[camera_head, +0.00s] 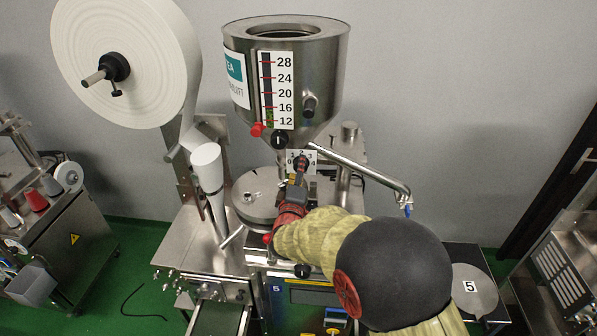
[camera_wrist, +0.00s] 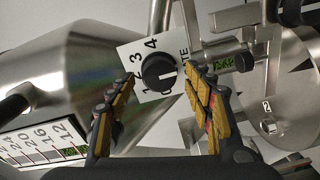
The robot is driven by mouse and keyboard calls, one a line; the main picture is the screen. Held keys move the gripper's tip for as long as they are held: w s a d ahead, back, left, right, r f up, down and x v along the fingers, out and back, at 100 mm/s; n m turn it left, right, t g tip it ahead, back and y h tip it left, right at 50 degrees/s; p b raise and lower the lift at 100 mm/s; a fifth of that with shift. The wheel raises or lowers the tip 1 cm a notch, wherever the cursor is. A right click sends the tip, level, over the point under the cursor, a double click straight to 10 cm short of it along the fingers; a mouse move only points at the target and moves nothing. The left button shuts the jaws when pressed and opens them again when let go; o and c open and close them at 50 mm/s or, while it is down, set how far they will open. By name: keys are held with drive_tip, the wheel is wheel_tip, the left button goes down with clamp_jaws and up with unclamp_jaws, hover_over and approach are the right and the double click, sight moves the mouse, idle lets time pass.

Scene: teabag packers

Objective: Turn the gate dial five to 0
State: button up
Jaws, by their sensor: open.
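The gate dial (camera_wrist: 160,72) is a round black knob on a white plate (camera_wrist: 134,49) marked with numbers; 3 and 4 read clearly in the wrist view. In the head view the plate (camera_head: 291,156) sits below the steel hopper, with the knob partly hidden by my gripper. My gripper (camera_wrist: 160,78) is open, with one yellow-padded finger on each side of the knob in the wrist view. I cannot tell whether the fingers touch it. In the head view my gripper (camera_head: 299,179) reaches up to the dial. The knob's exact setting is hard to read.
The hopper (camera_head: 325,60) with its level scale (camera_head: 276,90) rises above the dial. A second black knob (camera_head: 280,140) sits just above. A steel pipe (camera_head: 365,172) runs to the right. A round steel turntable (camera_head: 256,207) lies at left below. A large paper roll (camera_head: 125,30) hangs upper left.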

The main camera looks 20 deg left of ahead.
drive_tip(key=v, duration=1.1)
drive_tip(key=shift+s, duration=0.4)
